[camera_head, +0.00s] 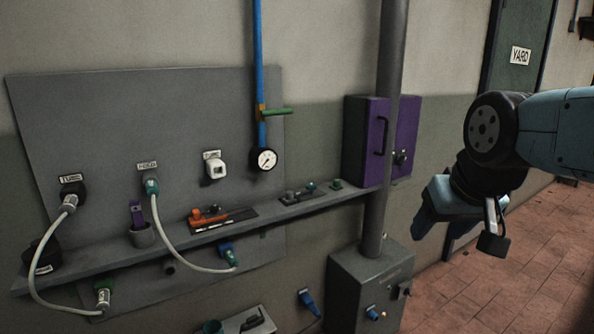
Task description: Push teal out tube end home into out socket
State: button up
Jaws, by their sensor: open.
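A teal tube end (151,186) sits at the middle socket (148,176) on the grey wall panel, under a small label too small to read surely. A pale tube (166,238) runs down from it to a dark teal-blue fitting (228,255) below the shelf. I cannot tell how deep the teal end sits, or surely which socket is the out one. My gripper (442,232) is open and empty, pointing down at the right, well away from the panel.
A second pale tube (34,270) hangs from the left socket to a greenish fitting (103,295). A shelf (300,208) with tools juts from the panel. A grey post (384,150), purple-faced box (368,140) and gauge (264,159) stand between gripper and sockets.

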aim_at(230, 257)
jog(key=z, duration=1.6)
jog(key=i, duration=0.1)
jog(key=u, duration=3)
